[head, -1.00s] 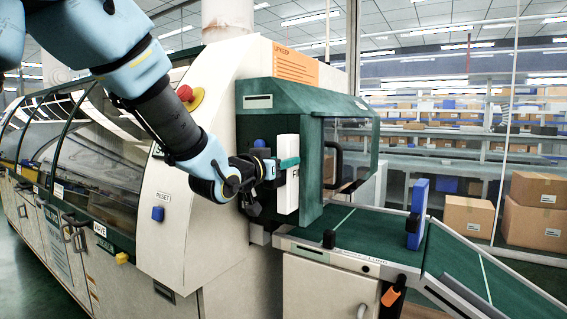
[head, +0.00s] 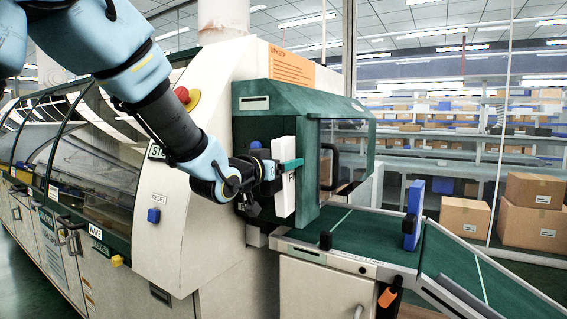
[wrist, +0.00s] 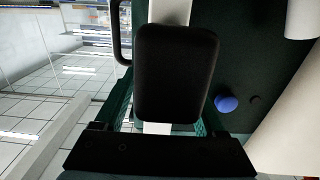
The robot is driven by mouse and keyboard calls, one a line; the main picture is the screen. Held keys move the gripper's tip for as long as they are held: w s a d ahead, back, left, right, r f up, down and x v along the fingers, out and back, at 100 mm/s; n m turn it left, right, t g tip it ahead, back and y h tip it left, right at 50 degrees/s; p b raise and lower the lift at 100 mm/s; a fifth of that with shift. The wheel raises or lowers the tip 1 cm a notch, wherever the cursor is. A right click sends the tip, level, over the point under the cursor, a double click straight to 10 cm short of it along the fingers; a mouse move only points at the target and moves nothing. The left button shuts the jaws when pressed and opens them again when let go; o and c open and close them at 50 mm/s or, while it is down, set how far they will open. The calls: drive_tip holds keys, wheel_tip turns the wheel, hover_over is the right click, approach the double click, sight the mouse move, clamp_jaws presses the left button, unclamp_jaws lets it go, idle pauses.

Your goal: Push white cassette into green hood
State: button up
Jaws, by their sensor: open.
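The white cassette (head: 284,198) stands upright at the left side of the green hood (head: 310,95), in front of its opening. Part of it projects from the hood. My gripper (head: 286,165) is at the cassette's upper half, with a teal finger reaching across it. In the wrist view, the cassette (wrist: 170,12) shows as a white strip behind a black rounded block, which hides its middle. The open green fingers (wrist: 165,112) lie on either side of that strip. I cannot tell whether they touch the cassette. How deep it sits inside the hood is hidden.
A blue upright block (head: 413,214) stands on the green conveyor (head: 365,236) right of the hood. A black handle (head: 329,166) is on the hood's front. A red stop knob (head: 182,96) and blue button (head: 153,215) are on the cream machine body. Cartons stand far right.

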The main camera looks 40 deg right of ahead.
drive_tip(key=b+v, duration=0.3)
drive_tip(key=v, duration=0.7)
drive_tip(key=shift+a, duration=0.35)
drive_tip(key=shift+s, duration=0.1)
